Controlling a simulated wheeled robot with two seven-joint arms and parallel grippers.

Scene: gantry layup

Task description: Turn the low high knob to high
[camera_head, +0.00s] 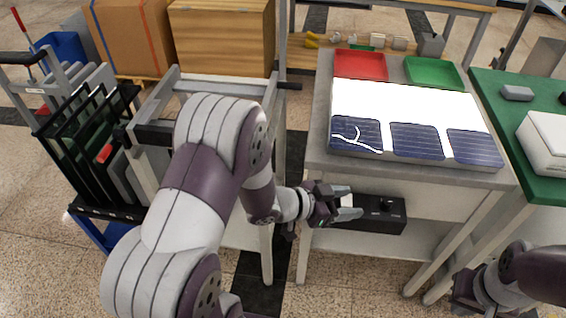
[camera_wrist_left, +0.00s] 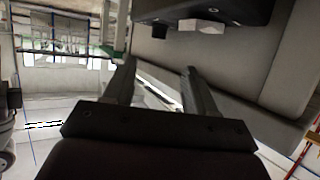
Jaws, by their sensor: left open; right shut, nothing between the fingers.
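A black control box (camera_head: 375,222) is fixed to the front of the workbench, below its top. A dark knob (camera_head: 387,204) stands on the box's upper face, right of my left gripper (camera_head: 354,206). In the left wrist view the box (camera_wrist_left: 235,8) is at the top, with a dark stub (camera_wrist_left: 160,31) and a pale block (camera_wrist_left: 202,27) on it. No label or pointer mark is readable. My left gripper's fingers (camera_wrist_left: 160,68) are open, with no knob between them, close to the box's left part. My right gripper (camera_head: 465,290) is low at the right edge, partly seen and apart from the box.
The workbench (camera_head: 317,130) carries a solar panel (camera_head: 415,139), a red tray (camera_head: 361,65) and a green tray (camera_head: 432,72). A green-topped table (camera_head: 545,187) stands to the right. A metal-framed stand (camera_head: 170,98) and black rack (camera_head: 75,150) are at left.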

